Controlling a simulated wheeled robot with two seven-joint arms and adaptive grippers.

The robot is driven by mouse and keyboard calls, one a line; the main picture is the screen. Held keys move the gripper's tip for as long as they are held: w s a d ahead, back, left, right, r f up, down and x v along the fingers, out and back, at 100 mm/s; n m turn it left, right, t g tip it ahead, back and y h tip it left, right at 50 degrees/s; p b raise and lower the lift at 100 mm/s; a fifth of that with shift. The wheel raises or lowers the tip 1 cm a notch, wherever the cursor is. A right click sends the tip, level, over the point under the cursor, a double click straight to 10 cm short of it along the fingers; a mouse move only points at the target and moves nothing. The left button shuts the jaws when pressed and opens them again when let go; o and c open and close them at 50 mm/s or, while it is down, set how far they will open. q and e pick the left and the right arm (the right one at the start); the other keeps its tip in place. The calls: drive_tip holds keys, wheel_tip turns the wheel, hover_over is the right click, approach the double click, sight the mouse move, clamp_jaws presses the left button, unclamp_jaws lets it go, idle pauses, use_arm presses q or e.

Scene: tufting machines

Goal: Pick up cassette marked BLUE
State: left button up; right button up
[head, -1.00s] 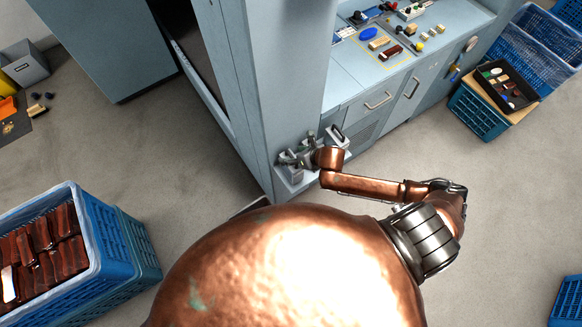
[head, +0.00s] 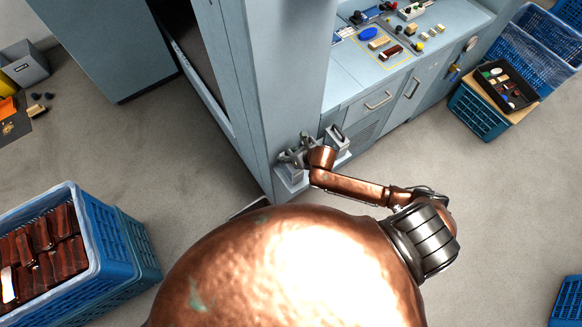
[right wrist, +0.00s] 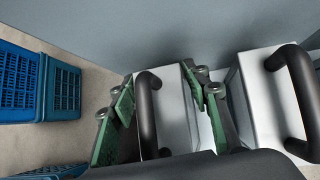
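Two silver cassettes with black handles stand on a small ledge at the machine's corner. The left cassette (head: 291,174) is partly hidden by my right gripper (head: 294,156); the right cassette (head: 336,140) stands beside it. In the right wrist view, my right gripper (right wrist: 162,98) is open, its green-padded fingers on either side of the left cassette's handle (right wrist: 147,110). The right cassette (right wrist: 258,105) and its handle lie outside the fingers. No BLUE marking is readable on either cassette. My left gripper is not in view.
The machine's wall (right wrist: 150,35) rises close behind the cassettes. A control desk (head: 350,85) with small parts stands at the upper right. A blue crate of dark red pieces (head: 95,255) stands at lower left. Open floor (head: 170,150) lies left of the machine.

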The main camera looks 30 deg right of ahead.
clamp_jaws()
idle(0.3)
drive_tip(key=shift+r, duration=0.15)
